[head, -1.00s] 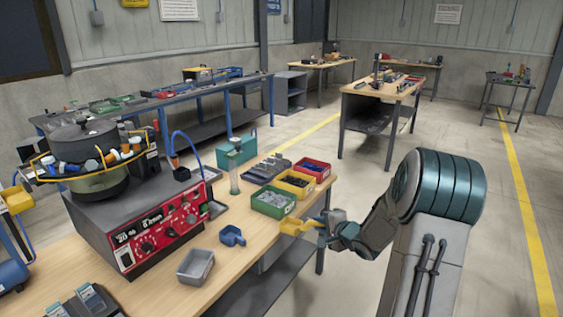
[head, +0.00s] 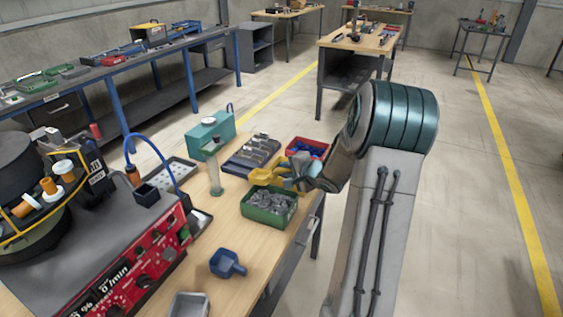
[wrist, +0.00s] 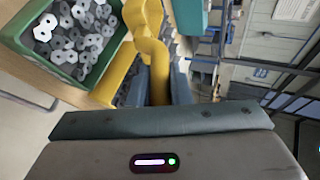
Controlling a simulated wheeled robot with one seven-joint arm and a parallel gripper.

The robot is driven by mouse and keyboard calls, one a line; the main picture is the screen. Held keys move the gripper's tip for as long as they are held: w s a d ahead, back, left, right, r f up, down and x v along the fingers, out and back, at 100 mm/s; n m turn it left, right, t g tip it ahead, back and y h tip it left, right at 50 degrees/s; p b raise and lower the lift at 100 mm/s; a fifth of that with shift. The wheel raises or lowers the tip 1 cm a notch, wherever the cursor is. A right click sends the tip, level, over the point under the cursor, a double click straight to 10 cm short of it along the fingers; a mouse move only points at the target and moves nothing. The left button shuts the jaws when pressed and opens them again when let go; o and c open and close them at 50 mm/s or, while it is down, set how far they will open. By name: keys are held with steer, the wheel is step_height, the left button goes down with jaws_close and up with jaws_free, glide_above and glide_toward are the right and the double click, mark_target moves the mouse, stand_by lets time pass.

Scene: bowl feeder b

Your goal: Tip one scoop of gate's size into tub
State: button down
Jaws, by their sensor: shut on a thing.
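My gripper (head: 296,178) is shut on a yellow scoop, above the row of bins at the table's right edge. In the wrist view the yellow scoop (wrist: 150,48) runs up from between the fingers (wrist: 160,90); its contents cannot be made out. A green bin (head: 268,217) full of grey hex nuts or washers is just in front; it also shows in the wrist view (wrist: 62,68). A red bin (head: 318,147) with blue parts is behind. The yellow bin between is mostly hidden and blends with the scoop. A grey tub (head: 188,306) stands at the bottom edge, partly cut off.
A blue scoop (head: 227,263) lies on the table near the tub. The feeder with its red control panel (head: 120,278) fills the left. Tabletop between blue scoop and bins is clear.

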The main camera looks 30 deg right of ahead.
steer(key=shift+s+f+b, duration=0.15)
steer(key=shift+f+b, duration=0.6)
steer(key=shift+b, duration=0.15)
steer(key=shift+a+f+b, duration=0.1)
steer(key=shift+f+b, duration=3.45)
steer(key=shift+f, duration=1.15)
steer(key=shift+r+p, duration=0.1)
steer(key=shift+p, duration=0.2)
steer(key=p, duration=0.3)
steer(key=shift+r, duration=0.25)
steer(key=shift+f+p, duration=0.2)
steer(key=shift+p, duration=0.95)
steer(key=shift+r, duration=0.1)
